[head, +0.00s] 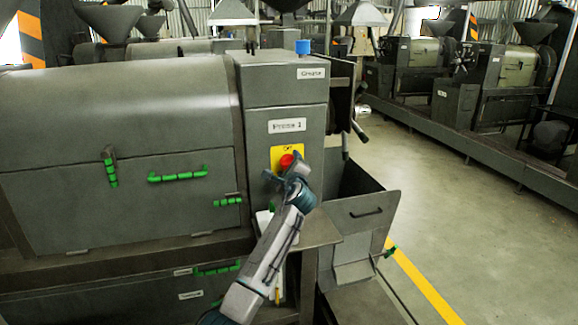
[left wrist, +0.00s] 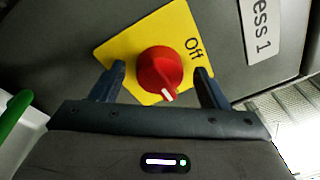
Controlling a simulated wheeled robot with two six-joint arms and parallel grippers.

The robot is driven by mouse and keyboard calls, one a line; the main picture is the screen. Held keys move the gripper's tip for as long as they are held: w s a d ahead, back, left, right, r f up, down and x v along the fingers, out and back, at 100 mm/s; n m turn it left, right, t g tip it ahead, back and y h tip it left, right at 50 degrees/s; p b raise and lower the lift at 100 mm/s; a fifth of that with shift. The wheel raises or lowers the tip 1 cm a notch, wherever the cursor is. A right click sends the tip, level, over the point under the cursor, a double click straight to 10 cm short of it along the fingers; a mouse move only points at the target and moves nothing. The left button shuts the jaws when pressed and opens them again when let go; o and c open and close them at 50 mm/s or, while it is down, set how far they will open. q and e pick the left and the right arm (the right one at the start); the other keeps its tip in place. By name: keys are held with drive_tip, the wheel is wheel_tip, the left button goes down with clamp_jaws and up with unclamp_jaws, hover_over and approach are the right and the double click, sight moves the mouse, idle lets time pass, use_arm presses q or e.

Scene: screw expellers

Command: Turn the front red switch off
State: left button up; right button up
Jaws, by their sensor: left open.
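The red switch (head: 286,161) is a round knob on a yellow plate (head: 276,154) on the front of the grey press, below the "Press 1" label. In the left wrist view the knob (left wrist: 158,72) shows a white mark at its lower edge, pointing away from the word "Off" at the plate's upper right. My left gripper (head: 287,174) is at the switch, with its fingers open on either side of the knob (left wrist: 160,70). I see gaps between the fingers and the knob. My right gripper is not in view.
The grey press body (head: 120,105) with green handles (head: 178,174) fills the left. A grey bin (head: 362,212) stands right of the switch column. A blue button (head: 302,47) sits on top. Open floor with a yellow line (head: 425,287) lies at the right.

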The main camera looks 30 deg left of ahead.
use_arm(q)
drive_tip(key=shift+f, duration=0.1)
drive_tip(key=c, duration=0.9)
drive_tip(key=shift+c, duration=0.5)
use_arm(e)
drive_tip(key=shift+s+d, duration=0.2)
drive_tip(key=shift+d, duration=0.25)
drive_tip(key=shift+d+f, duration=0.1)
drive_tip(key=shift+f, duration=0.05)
